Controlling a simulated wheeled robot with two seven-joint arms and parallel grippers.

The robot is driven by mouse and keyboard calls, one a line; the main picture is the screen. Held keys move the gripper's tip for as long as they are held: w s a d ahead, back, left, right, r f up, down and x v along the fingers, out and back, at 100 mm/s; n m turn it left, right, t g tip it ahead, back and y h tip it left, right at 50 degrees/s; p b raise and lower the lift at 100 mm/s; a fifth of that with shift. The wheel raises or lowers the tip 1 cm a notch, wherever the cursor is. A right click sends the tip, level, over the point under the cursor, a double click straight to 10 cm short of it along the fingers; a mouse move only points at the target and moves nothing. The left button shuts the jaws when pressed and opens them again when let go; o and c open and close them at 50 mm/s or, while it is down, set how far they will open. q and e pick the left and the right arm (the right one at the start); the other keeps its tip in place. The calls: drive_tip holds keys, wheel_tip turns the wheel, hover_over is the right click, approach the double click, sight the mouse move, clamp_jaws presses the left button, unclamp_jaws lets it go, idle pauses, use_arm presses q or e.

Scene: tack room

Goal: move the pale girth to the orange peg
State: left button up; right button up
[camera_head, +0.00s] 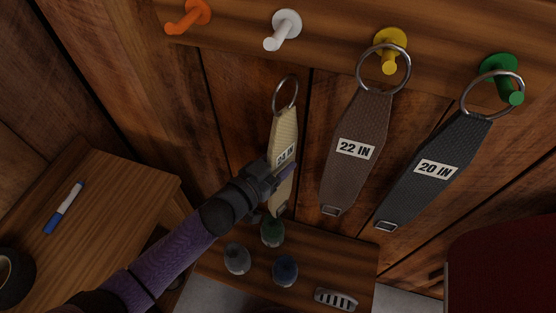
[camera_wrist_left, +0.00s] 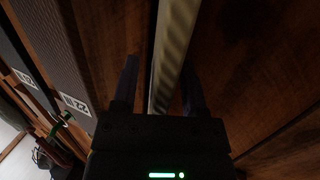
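The pale girth (camera_head: 284,135), a cream strap with a metal ring at its top and a size label, is upright in front of the plank wall. Its ring (camera_head: 285,92) is below the white peg (camera_head: 282,30) and around no peg. My left gripper (camera_head: 278,178) is at its lower half, shut on it. In the left wrist view, the pale girth (camera_wrist_left: 168,60) shows edge-on between the fingers of the left gripper (camera_wrist_left: 160,85). The orange peg (camera_head: 188,16) is bare, at the upper left of the rail. My right gripper is not in view.
A brown girth (camera_head: 355,140) hangs on the yellow peg (camera_head: 390,50); a dark girth (camera_head: 437,165) hangs on the green peg (camera_head: 498,78). Below are a low shelf (camera_head: 330,255) with bottles and a brush (camera_head: 336,299), and a wooden table (camera_head: 110,200) with a marker (camera_head: 64,207).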

use_arm(q)
drive_tip(key=shift+r, duration=0.1)
drive_tip(key=shift+r+p, duration=0.45)
drive_tip(key=shift+r, duration=0.1)
drive_tip(key=p+v, duration=0.3)
drive_tip(key=v, duration=0.8)
drive_tip(key=s+a+f+n+g+y, duration=0.25)
drive_tip(key=s+a+f+y, duration=0.3)
drive_tip(key=f, duration=0.55)
drive_tip(key=s+a+f+n+g+y, duration=0.2)
drive_tip(key=s+a+f+g+y, duration=0.15)
drive_tip(key=s+a+f, duration=0.55)
drive_tip(key=s+d+f+g, duration=0.1)
drive_tip(key=s+f+g, duration=0.1)
drive_tip(key=s, duration=0.4)
drive_tip(key=s+d+f+g+y, duration=0.1)
drive_tip(key=s+f+g, duration=0.1)
drive_tip(key=s+f, duration=0.2)
drive_tip(key=s+d+f+n+g+y, duration=0.1)
drive_tip(key=s+f+g, duration=0.1)
drive_tip(key=s, duration=0.6)
drive_tip(key=shift+f, duration=0.6)
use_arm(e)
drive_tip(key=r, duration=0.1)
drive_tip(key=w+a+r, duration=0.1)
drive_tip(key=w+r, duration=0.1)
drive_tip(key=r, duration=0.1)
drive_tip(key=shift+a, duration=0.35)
